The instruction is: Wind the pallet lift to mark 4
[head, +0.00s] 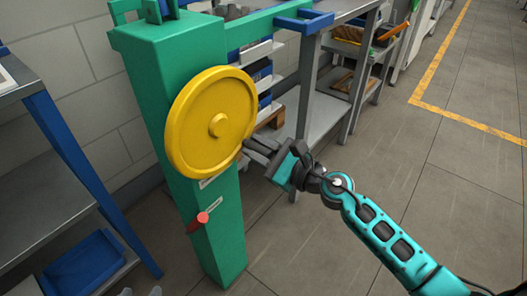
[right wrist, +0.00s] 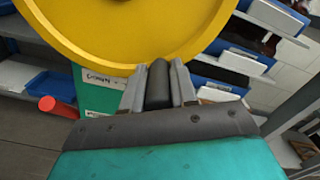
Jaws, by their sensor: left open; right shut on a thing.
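The yellow handwheel (head: 208,120) is on the front of the green column (head: 222,245), and its rim fills the top of the right wrist view (right wrist: 120,30). My right gripper (head: 252,148) is at the wheel's lower right rim. It is shut on the wheel's dark handle (right wrist: 158,85), which stands between its two grey fingers. A red-knobbed lever (head: 202,218) is on the column below the wheel. No numbered mark is readable. My left gripper (head: 141,292) is open; only its grey tips show at the bottom edge.
A grey bench with a blue leg (head: 75,155) stands close on the left, with a blue tray (head: 85,270) on its lower shelf. Grey shelving (head: 325,110) is behind the column at right. Floor at right (head: 430,180) is clear.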

